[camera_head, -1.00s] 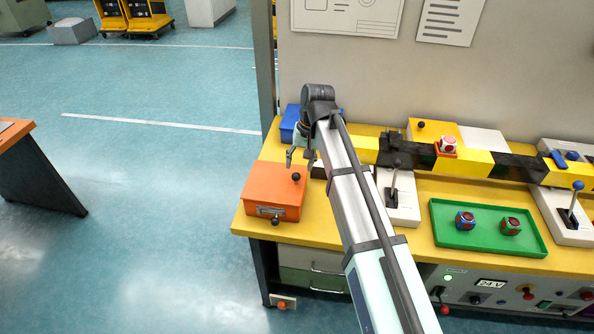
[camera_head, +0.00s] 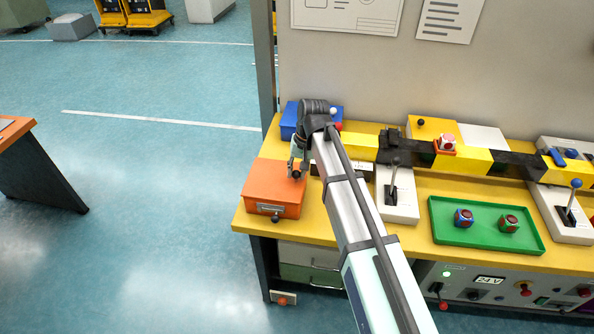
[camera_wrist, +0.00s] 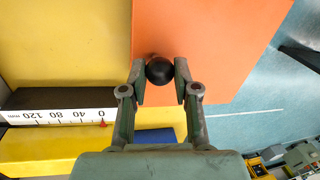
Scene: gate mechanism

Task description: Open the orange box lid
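The orange box (camera_head: 265,188) stands at the left end of the yellow bench, its lid closed. A round black knob (camera_head: 297,174) sits on its lid near the right side. My gripper (camera_head: 297,167) is over that side of the lid, at the knob. In the wrist view the knob (camera_wrist: 159,71) lies between the fingertips of my gripper (camera_wrist: 160,80), with the orange lid (camera_wrist: 215,45) behind it. The fingers are close against both sides of the knob and look shut on it.
A blue box (camera_head: 290,120) stands just behind the orange box. A white lever unit (camera_head: 400,207) and a green tray (camera_head: 455,233) with two cubes are to the right. Open floor lies left of the bench.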

